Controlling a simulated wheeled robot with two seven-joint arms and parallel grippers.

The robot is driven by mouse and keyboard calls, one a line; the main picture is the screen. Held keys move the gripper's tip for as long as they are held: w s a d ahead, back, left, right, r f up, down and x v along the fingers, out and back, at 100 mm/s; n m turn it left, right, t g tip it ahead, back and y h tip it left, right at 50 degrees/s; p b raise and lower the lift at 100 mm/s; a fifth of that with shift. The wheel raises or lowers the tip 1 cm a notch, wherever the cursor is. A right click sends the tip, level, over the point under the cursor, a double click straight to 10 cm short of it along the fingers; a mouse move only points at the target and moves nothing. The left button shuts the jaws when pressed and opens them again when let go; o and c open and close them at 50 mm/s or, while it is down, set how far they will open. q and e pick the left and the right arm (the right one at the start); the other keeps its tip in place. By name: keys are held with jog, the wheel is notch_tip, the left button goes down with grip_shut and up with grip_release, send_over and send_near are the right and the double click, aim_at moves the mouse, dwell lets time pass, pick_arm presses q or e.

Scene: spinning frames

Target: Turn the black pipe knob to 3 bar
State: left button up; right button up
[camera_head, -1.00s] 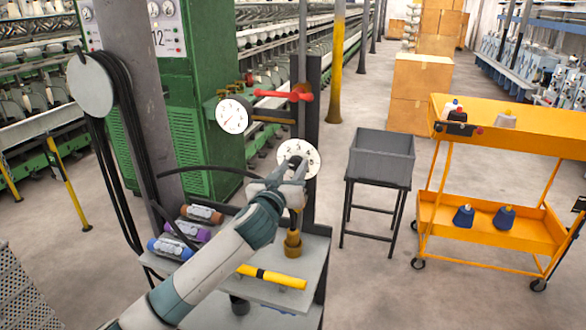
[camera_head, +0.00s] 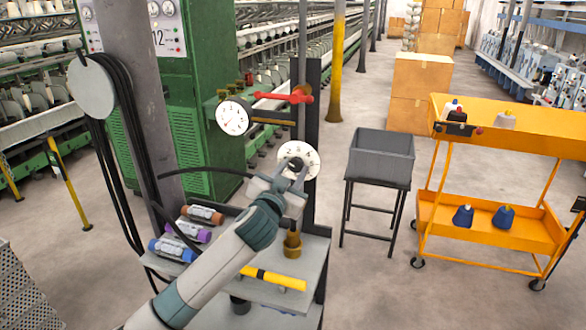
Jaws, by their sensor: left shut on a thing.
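The black pipe knob (camera_head: 295,163) is at the middle of a white numbered dial (camera_head: 312,160) on the pipe stand. Most of the knob is hidden behind my fingers. My left gripper (camera_head: 290,172) reaches up from below and is shut on the knob. A round white pressure gauge (camera_head: 232,118) with a red needle is at the upper left of the dial; its reading is too small to tell. My right gripper is not in view.
A red valve handle (camera_head: 284,97) is above the dial. The stand's shelf (camera_head: 262,291) holds several coloured cylinders (camera_head: 203,215) and a yellow-black tool (camera_head: 273,279). A grey bin (camera_head: 381,157) and an orange cart (camera_head: 500,240) stand to the right.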

pick_arm(q)
jog(key=m+p, duration=0.2)
jog(key=m, duration=0.4)
jog(key=shift+r+m, duration=0.1)
jog(key=shift+m, duration=0.2)
jog(key=m+p, duration=0.1)
jog(key=m, duration=0.4)
jog(key=shift+m+p, duration=0.4)
jog(key=o, duration=1)
jog(key=shift+o, duration=0.2)
jog(key=shift+s, duration=0.1)
jog(key=shift+s+a+f+b, duration=0.2)
jog(key=shift+s+b, duration=0.1)
jog(key=shift+s, duration=0.2)
jog(key=b+v, duration=0.5)
jog(key=v, duration=1.1)
